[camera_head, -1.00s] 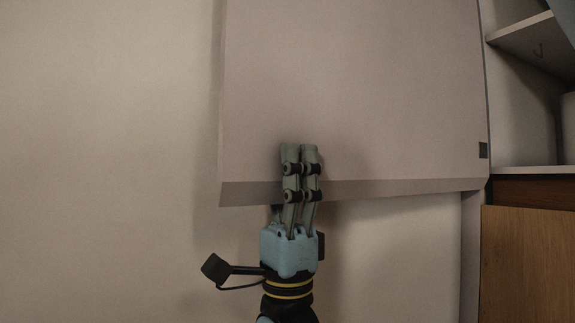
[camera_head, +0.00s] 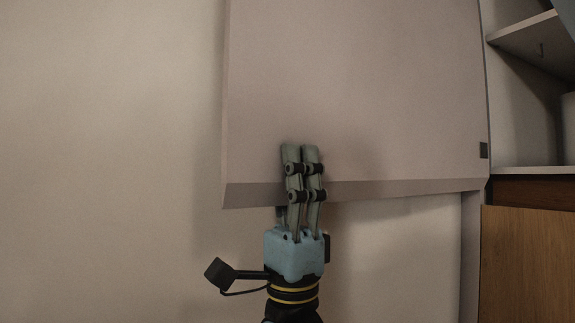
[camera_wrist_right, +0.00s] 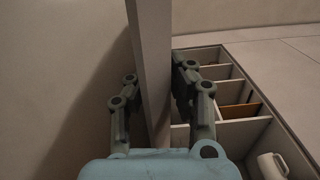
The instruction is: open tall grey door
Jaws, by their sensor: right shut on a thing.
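The tall grey door (camera_head: 355,90) fills the middle of the head view, its bottom edge showing as a darker band. It stands away from the wall, casting a shadow at its left. My right gripper (camera_head: 303,150) reaches up from below, its fingers over the door's lower part. In the right wrist view the door's edge (camera_wrist_right: 152,60) runs between the two fingers of my right gripper (camera_wrist_right: 155,85), which is shut on it. The door stands open there, with shelves showing to its right. My left gripper is not in view.
Open shelf compartments (camera_wrist_right: 222,75) lie right of the door in the wrist view, with a white mug (camera_wrist_right: 271,165) near the lower right corner. In the head view, shelves (camera_head: 530,42) and a wooden panel (camera_head: 527,262) are at right. The plain wall (camera_head: 100,150) is bare at left.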

